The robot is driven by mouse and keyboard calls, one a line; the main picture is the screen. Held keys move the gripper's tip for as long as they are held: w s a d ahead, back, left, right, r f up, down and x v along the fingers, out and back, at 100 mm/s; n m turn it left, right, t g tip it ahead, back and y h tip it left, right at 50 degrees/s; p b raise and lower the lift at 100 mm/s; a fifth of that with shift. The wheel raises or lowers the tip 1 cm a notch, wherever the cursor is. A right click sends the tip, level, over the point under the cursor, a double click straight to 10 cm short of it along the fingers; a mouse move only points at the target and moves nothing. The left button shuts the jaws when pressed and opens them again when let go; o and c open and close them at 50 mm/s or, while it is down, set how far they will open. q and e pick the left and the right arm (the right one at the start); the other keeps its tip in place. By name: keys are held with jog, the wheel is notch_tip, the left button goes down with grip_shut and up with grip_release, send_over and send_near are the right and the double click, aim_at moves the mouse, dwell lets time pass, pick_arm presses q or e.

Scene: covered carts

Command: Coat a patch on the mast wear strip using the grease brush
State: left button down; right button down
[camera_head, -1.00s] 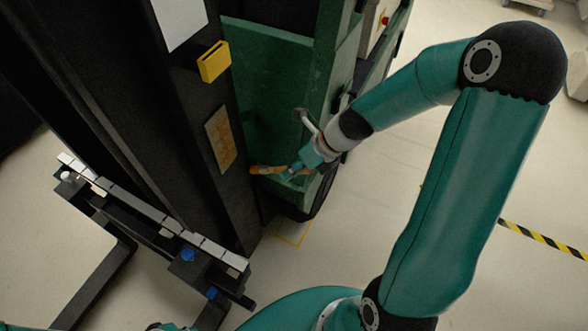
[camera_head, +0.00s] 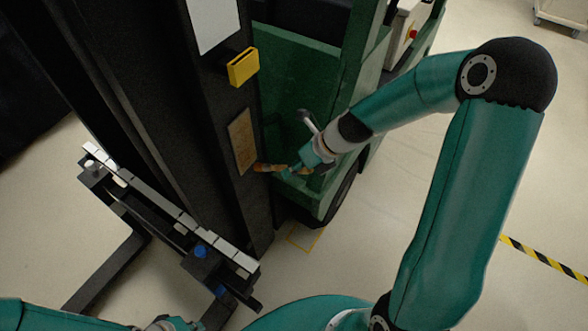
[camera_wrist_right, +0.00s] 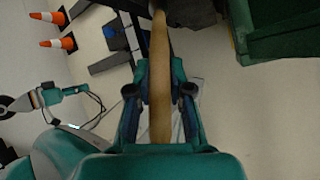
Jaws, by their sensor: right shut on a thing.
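The wear strip (camera_head: 242,141) is a tan, streaked plate on the side of the dark mast (camera_head: 215,110). My right gripper (camera_head: 292,170) is shut on the grease brush (camera_head: 266,168), just right of the strip. The brush points left, its tip by the strip's lower right edge; I cannot tell whether they touch. In the right wrist view the brush's wooden handle (camera_wrist_right: 160,85) runs between the fingers (camera_wrist_right: 160,95) toward the dark mast, and its far end is hard to make out. Part of my left arm shows at the bottom left of the head view; its jaws are not clear.
A yellow holder (camera_head: 243,66) juts from the mast above the strip. The green truck body (camera_head: 310,85) stands close behind my right gripper. A rail with light blocks (camera_head: 165,205) is at lower left. Traffic cones (camera_wrist_right: 50,17) stand on the floor in the wrist view.

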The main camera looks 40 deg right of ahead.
jog(key=shift+w+a+p, duration=0.2)
jog(key=shift+w+p, duration=0.1)
jog(key=shift+w, duration=0.2)
dwell(0.6)
jog(key=shift+r, duration=0.1)
jog(key=shift+r+p, duration=1.5)
jog(key=shift+p, duration=0.4)
jog(key=shift+r, duration=0.15)
jog(key=shift+r+p, duration=1.45)
jog(key=shift+p, duration=0.4)
jog(key=shift+r, duration=0.1)
jog(key=shift+r+p, duration=0.35)
jog(key=shift+r, duration=1.25)
